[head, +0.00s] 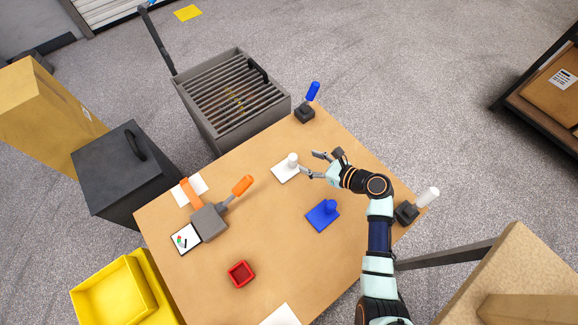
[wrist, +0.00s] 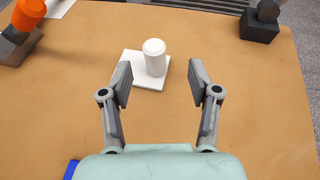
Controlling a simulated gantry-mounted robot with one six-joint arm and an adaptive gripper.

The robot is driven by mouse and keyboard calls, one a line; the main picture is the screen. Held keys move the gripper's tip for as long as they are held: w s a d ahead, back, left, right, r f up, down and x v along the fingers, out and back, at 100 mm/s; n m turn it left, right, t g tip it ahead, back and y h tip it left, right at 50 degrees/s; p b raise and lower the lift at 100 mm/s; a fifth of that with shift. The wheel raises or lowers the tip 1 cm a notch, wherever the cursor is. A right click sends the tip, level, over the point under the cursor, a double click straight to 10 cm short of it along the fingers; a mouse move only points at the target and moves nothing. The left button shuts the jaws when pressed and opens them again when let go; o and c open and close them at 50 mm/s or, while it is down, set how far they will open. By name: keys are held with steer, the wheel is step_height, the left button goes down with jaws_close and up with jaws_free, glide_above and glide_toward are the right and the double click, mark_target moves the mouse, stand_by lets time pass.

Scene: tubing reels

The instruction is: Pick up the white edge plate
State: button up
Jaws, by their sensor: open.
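The white edge plate (head: 284,174) is a flat white square with an upright white round-topped knob (head: 292,160). It lies on the table, and in the wrist view the plate (wrist: 134,76) and its knob (wrist: 155,58) are just beyond the fingertips. My gripper (head: 311,164) is open and empty, to the right of the knob in the head view. In the wrist view my gripper (wrist: 160,84) has its fingers spread wide, with the knob ahead of the gap, slightly left of centre. I see no contact between them.
A blue plate with a knob (head: 322,215) lies near my arm.

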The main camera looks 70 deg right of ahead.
mark_target(296, 158)
steer(key=shift+b+x, duration=0.55)
steer(key=shift+x, duration=0.6)
steer(key=shift+w, duration=0.2)
steer(key=shift+w+f+b, duration=0.25)
steer(key=shift+b, duration=0.1)
steer(key=b+x, duration=0.3)
steer(key=x, duration=0.1)
steer(key=shift+w+a, duration=0.15)
steer(key=shift+a, duration=0.15)
steer(key=shift+w+d, duration=0.1)
steer(key=shift+w, duration=0.1)
steer(key=shift+s, duration=0.1)
jaws_close()
